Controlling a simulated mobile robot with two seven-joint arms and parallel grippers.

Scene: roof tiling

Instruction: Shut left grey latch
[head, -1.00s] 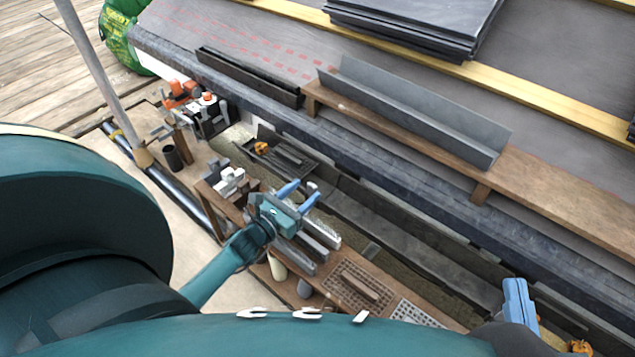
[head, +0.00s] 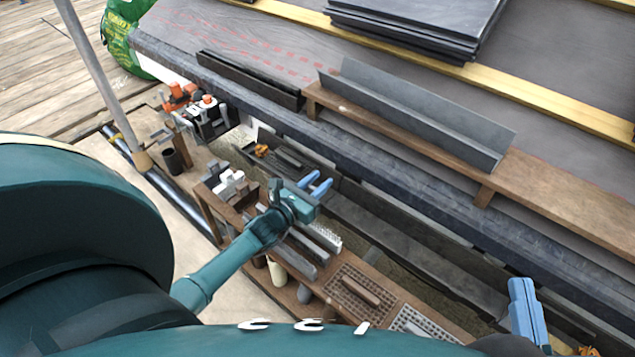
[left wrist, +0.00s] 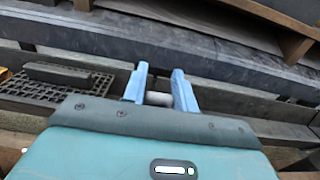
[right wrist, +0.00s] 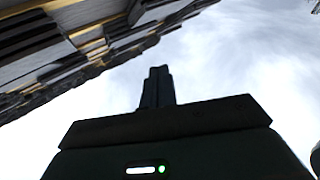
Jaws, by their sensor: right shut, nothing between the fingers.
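I cannot single out a grey latch with certainty in any view. My left gripper (head: 320,184) is over the long dark gutter-like channel (head: 400,233), beside the black gridded tray. In the left wrist view its two blue fingers (left wrist: 160,88) are apart, with a small pale rounded piece (left wrist: 160,99) showing between them. I cannot tell whether the fingers touch that piece. My right gripper (head: 524,310) is at the lower right of the head view, away from the bench. In the right wrist view its fingers (right wrist: 157,85) are together and empty against the sky.
A wooden bench (head: 345,268) holds grey blocks, brushes and a float (head: 358,285). The black gridded tray (head: 285,160) lies behind it. A grey angled sheet (head: 415,112) rests on a wooden plank (head: 540,190). Dark slates (head: 400,22) are stacked at the top. A pole (head: 97,75) stands at left.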

